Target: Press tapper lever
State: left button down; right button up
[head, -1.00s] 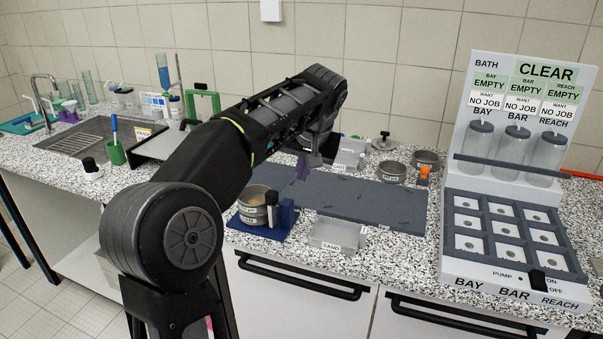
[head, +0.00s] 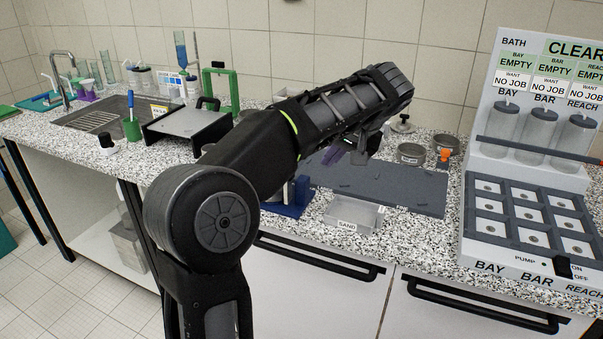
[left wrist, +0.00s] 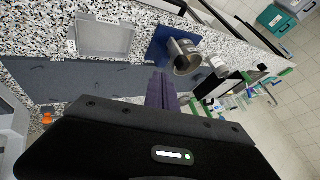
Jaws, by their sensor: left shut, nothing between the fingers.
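A blue base with an upright blue block (head: 301,190) stands at the counter's front edge. My left arm hides most of it in the head view. In the left wrist view the blue base (left wrist: 157,48) carries a round metal sieve (left wrist: 184,58). I cannot clearly make out a lever on it. My right gripper is not in view.
A clear SAND tray (head: 354,213) sits right of the base, at the front of the dark mat (head: 410,190). Metal pans (head: 411,153) stand behind the mat. A labelled rack (head: 530,215) with jars stands at the right. The mat's right part is clear.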

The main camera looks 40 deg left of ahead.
pick_arm(q)
jog(key=p, duration=0.2)
send_near(288, 186)
jog(key=w+a+f, duration=0.2)
jog(key=w, duration=0.1)
jog(key=shift+a+f, duration=0.15)
jog(key=shift+f, duration=0.15)
jog(key=shift+r, duration=0.1)
